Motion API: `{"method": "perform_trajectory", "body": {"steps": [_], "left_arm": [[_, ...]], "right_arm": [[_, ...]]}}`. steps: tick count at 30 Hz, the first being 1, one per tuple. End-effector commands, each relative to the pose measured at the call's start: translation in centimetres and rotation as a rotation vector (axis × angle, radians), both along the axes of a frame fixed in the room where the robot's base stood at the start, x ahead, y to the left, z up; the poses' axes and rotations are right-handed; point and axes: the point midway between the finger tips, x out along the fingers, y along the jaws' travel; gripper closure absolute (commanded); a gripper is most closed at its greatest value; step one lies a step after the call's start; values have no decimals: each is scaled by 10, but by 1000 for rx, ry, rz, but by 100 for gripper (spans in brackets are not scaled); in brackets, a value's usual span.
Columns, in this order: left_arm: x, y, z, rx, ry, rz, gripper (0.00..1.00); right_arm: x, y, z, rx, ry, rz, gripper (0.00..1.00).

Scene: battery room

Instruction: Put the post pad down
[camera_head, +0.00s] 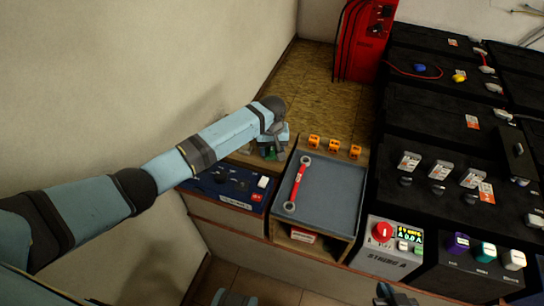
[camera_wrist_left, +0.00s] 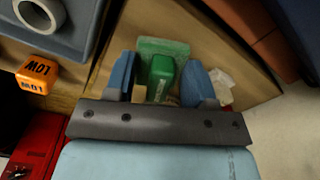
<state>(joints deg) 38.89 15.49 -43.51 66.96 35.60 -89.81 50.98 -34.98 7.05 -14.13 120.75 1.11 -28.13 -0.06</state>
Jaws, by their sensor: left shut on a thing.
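The post pad (camera_wrist_left: 163,68) has a green grip and a paler green, flat pad at its far end. It is between the two blue fingers of my left gripper (camera_wrist_left: 160,82) in the left wrist view. In the head view my left gripper (camera_head: 272,148) is over the wooden ledge beyond the blue case, and only a little green of the pad shows under it. Whether the pad touches the wood is hidden. A dark part at the bottom edge of the head view may belong to my right gripper (camera_head: 392,296); its fingers are not clear.
A grey tray (camera_head: 330,205) holding a red ring wrench (camera_head: 297,184) lies right of the left gripper. Several orange blocks (camera_head: 333,146) stand behind the tray. A blue case (camera_head: 226,186) is in front. Black batteries (camera_head: 430,120) fill the right; wood behind is clear.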

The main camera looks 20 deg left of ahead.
Motion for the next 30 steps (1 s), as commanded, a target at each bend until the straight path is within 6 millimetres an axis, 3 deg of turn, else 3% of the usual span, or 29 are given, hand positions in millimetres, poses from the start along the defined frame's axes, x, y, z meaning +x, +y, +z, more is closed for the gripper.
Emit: {"method": "perform_trajectory", "body": {"steps": [2,15,16,19,30], "left_arm": [[0,0,-15,0,-1,0,69],[0,0,-15,-1,0,0,69],[0,0,-15,-1,-1,0,45],[0,0,-15,-1,-1,0,25],[0,0,-8,0,-1,-1,25]], "right_arm": [[-2,-1,-11,-7,-8,6,100],[0,-1,-1,-12,-18,11,100],[0,-1,-2,-12,-18,11,100],[0,-1,-3,-11,-19,10,100],[1,-1,0,-10,-20,10,100]]}}
